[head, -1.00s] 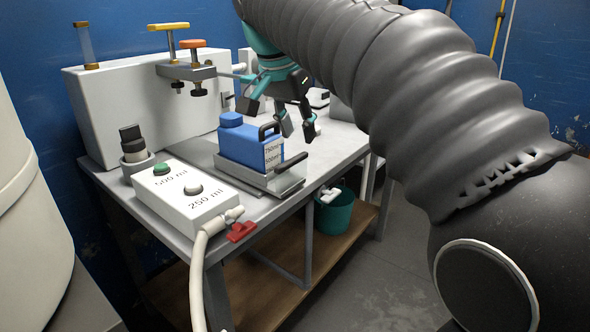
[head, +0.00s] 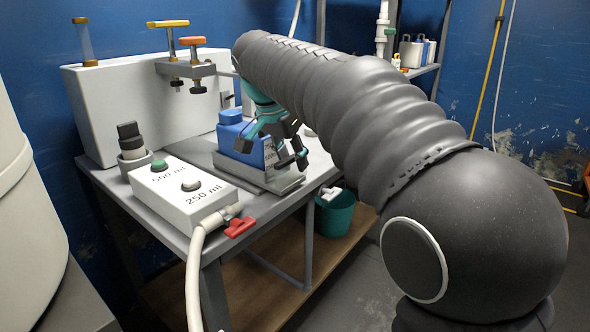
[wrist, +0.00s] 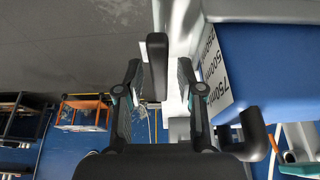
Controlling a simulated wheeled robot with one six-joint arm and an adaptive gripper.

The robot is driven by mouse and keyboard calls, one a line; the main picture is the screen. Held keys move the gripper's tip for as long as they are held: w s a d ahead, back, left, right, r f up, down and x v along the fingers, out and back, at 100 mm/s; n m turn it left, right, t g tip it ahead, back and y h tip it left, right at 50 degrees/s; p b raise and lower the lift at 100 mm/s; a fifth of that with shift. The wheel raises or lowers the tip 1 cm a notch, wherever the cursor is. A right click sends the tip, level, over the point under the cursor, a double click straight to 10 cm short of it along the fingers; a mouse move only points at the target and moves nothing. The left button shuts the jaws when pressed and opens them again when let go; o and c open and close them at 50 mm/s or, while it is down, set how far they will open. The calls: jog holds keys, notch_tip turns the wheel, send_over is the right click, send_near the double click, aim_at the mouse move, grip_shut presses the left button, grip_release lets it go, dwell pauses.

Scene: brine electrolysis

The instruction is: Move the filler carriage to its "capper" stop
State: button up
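The filler carriage (head: 284,185) is a flat metal tray on the bench, bearing a blue jug (head: 229,137) with a volume label. In the wrist view the jug (wrist: 270,65) fills the right side, with its label facing my gripper. My gripper (head: 287,160) is at the jug's right side, low over the carriage. In the wrist view my gripper (wrist: 158,75) is open, with a black bar-shaped handle (wrist: 157,58) between its fingers and gaps on both sides. In the head view my fingers hide this handle. I see no readable "capper" mark.
A white box (head: 183,192) with 500 ml and 250 ml buttons stands at the front left of the bench.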

jog(key=shift+x, duration=1.35)
grip_shut()
